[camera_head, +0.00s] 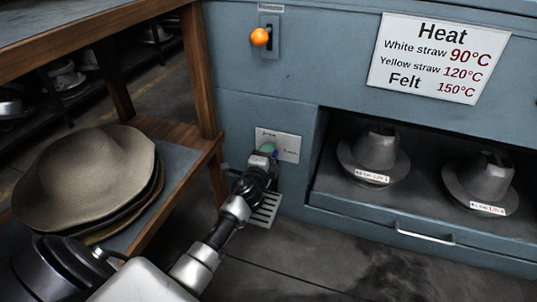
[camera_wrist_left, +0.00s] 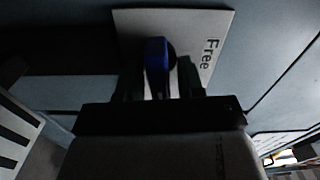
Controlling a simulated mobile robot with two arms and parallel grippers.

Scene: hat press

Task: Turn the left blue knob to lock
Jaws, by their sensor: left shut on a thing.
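The blue knob (camera_wrist_left: 155,58) sits on a white label plate (camera_wrist_left: 213,22) in the left wrist view, its grip running up and down in that picture. The word "Free" is printed sideways at the plate's right. My left gripper (camera_wrist_left: 160,80) is shut on the knob, with dark fingers on both sides of it. In the head view the plate (camera_head: 291,147) is on the blue-grey machine's lower front, and my left gripper (camera_head: 266,155) hides most of the knob. The plate's small words are not readable there. My right gripper is not in view.
A wooden table (camera_head: 205,75) and a low shelf with stacked felt hats (camera_head: 85,175) stand left of my arm. An orange-knobbed lever (camera_head: 260,37) is above the plate. An open bay with two metal hat forms (camera_head: 374,155) and a drawer handle (camera_head: 425,234) are at right.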

